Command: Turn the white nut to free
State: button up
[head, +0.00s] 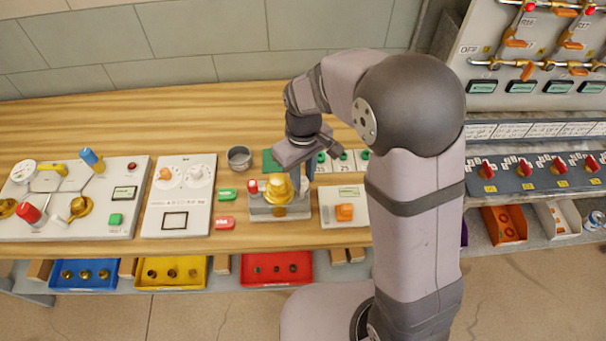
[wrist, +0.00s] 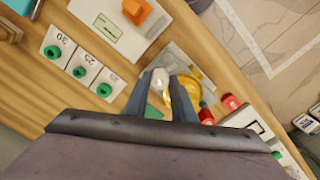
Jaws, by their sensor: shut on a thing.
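The white nut (wrist: 160,79) shows in the wrist view between the two fingers of my gripper (wrist: 161,86), which is shut on it. The nut sits beside a yellow brass part (wrist: 186,92) on a grey block. In the head view my gripper (head: 302,172) reaches down from above at the right side of the brass fitting (head: 279,189). That fitting stands on the grey block (head: 279,211) on the wooden bench. In the head view the nut is mostly hidden by the gripper, and I cannot make it out clearly.
A red knob (head: 252,186) is at the block's left. A panel with an orange knob (head: 344,212) stands close on the right. A metal cup (head: 239,157) stands behind. The bench's back is clear.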

aim_at(303, 180)
jog(key=shift+w+r, duration=0.1)
jog(key=o, duration=1.1)
jog(key=shift+c, duration=0.2)
jog(key=shift+r+b, duration=0.95)
jog(key=shift+r, duration=2.7)
